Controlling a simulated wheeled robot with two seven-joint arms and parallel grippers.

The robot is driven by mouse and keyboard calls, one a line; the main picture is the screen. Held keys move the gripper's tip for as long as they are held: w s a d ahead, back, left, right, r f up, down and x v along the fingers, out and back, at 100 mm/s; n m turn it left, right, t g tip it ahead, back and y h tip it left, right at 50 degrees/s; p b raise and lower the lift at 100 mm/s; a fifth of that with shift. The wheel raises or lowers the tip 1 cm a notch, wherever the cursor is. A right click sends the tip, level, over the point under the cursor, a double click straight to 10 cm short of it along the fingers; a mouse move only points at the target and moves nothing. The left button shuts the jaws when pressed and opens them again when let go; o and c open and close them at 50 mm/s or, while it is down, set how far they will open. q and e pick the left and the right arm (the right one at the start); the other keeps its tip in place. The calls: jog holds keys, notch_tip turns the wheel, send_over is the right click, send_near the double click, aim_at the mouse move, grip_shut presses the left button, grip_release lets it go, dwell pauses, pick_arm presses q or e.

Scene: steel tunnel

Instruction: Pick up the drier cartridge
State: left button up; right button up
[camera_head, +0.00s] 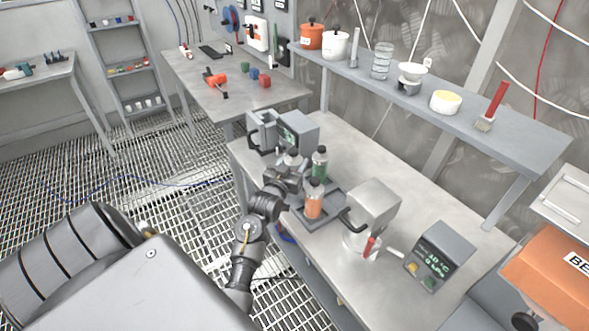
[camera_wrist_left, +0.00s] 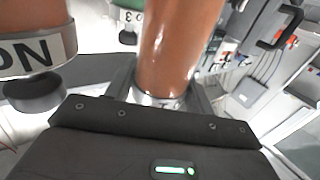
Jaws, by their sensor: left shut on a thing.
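My left gripper (camera_head: 287,178) is at the left side of a dark grey tray (camera_head: 340,200) on the workbench, with its jaws shut on a cylinder. In the left wrist view this drier cartridge (camera_wrist_left: 178,45) is a glossy orange-brown cylinder standing between the fingers (camera_wrist_left: 160,98); no label shows on it. In the head view the gripper hides most of it, and a dark-capped top (camera_head: 293,156) shows just above. An orange bottle (camera_head: 314,203) with a pale label and dark cap stands close beside, and a green one (camera_head: 320,164) stands behind. My right gripper is out of view.
A grey machine (camera_head: 298,131) stands behind the bottles. A steel box with a black handle (camera_head: 372,205) and a display unit (camera_head: 440,256) stand to the right. A shelf (camera_head: 470,125) with jars and a brush overhangs the back. Bare benchtop lies behind the steel box.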

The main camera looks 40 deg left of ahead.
aim_at(294, 157)
pick_arm(q)
jog(key=s+r, duration=0.1)
jog(key=d+r, duration=0.1)
jog(key=s+r, duration=0.1)
jog(key=shift+s+d+r+b, duration=0.3)
jog(key=shift+s+r, duration=0.05)
jog(key=shift+r, duration=0.05)
jog(key=s+d+r+b, duration=0.1)
jog(key=s+d+r, duration=0.3)
jog(key=s, duration=0.3)
jog(key=shift+s+d+r+b, duration=0.25)
jog(key=shift+s+d+b, duration=0.05)
jog(key=shift+s+d, duration=0.15)
